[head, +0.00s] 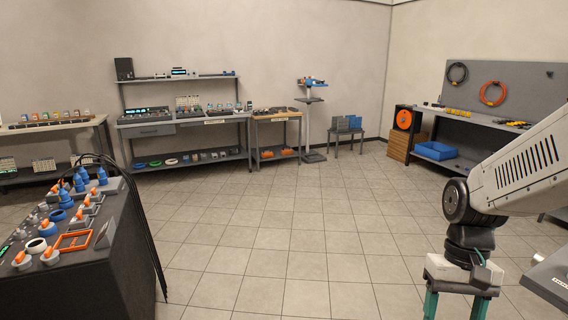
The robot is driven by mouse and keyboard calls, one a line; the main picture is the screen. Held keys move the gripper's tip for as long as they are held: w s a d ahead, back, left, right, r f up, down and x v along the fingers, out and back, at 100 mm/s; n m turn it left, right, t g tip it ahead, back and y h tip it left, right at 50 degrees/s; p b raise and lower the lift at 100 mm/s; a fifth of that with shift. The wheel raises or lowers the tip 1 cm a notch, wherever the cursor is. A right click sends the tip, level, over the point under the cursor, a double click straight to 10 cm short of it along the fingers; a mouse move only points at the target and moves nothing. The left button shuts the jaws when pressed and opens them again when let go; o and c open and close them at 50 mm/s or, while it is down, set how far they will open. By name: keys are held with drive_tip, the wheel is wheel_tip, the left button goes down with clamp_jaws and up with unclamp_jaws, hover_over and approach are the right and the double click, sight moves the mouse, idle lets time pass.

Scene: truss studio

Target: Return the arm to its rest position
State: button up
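My arm comes in from the right edge, with a pale link and a dark wrist joint. My gripper (456,306) hangs below the wrist at the bottom right, pointing down. Its two teal fingers stand well apart, with floor tiles showing between them. The fingertips are cut off by the bottom edge, and nothing shows between the visible parts of the fingers.
A dark table (120,262) with blue, orange and grey parts stands at the near left. A grey-edged surface (548,284) is close to the gripper's right. Benches line the back wall, and a workbench (470,124) stands at right. The middle floor (270,240) is clear.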

drive_tip(key=s+a+r+n+t+h, duration=0.1)
drive_tip(key=s+a+r+n+t, duration=0.1)
drive_tip(key=s+r, duration=0.8)
drive_tip(key=shift+a+r+t, duration=0.4)
drive_tip(key=shift+a+t, duration=0.1)
drive_tip(key=shift+t, duration=0.7)
